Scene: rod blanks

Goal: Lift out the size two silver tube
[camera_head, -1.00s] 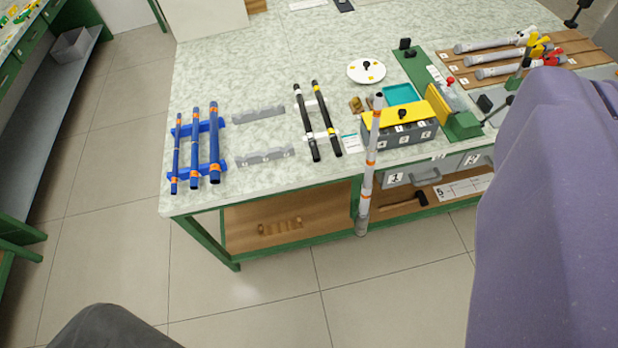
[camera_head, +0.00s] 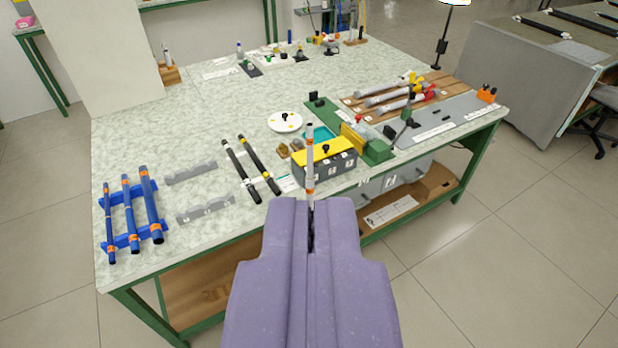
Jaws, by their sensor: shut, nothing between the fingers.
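A slim silver-grey tube with orange bands (camera_head: 310,168) stands upright in front of the toolbox, and its lower end is hidden behind my gripper. I cannot tell what supports it. My gripper (camera_head: 311,206), a purple body seen from behind, is shut at the lower middle and lines up with this tube. Whether they touch cannot be told. Several thicker grey tubes (camera_head: 388,97) lie on a brown wooden board (camera_head: 440,81) at the back right, beside red and yellow clamps. Their size marks are too small to read.
The grey toolbox with a yellow lid (camera_head: 325,160) stands just ahead, beside a green fixture (camera_head: 377,151). Black rods (camera_head: 250,165) and blue tubes on a blue rack (camera_head: 131,214) lie to the left. Bare tabletop (camera_head: 215,130) shows at the back left.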

